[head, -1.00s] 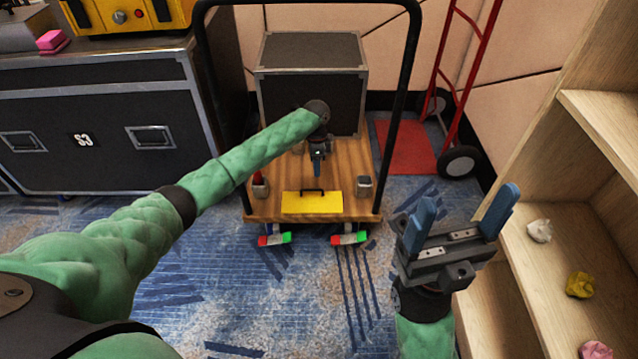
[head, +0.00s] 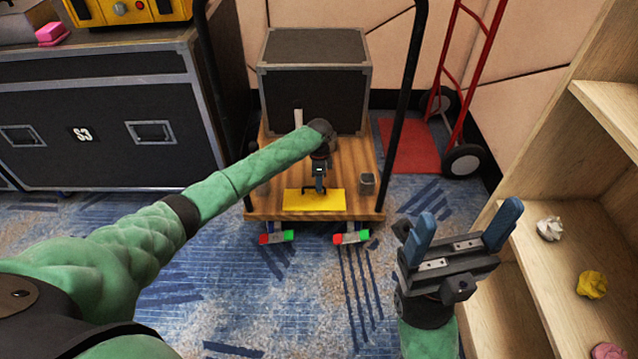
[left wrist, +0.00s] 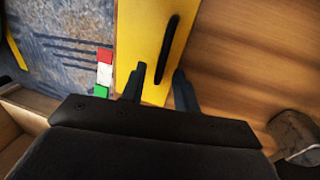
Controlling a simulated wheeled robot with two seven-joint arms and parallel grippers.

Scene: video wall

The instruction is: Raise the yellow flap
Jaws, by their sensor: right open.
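The yellow flap (head: 300,200) lies flat on the front of the wooden cart deck (head: 360,207). It has a black bar handle (head: 308,189). It also shows in the left wrist view (left wrist: 133,28), with the handle (left wrist: 170,45) running up from between the finger lines. My left gripper (head: 320,188) is over the flap at the handle's right part; its fingers (left wrist: 161,75) are apart, one on each side of the handle's near end. I cannot tell if they touch it. My right gripper (head: 465,232) is open and empty beside the shelf.
A black case (head: 313,95) stands at the deck's back, between the cart's black uprights. A wooden shelf (head: 545,195) with crumpled paper is at right; a red hand truck (head: 458,90) stands behind.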

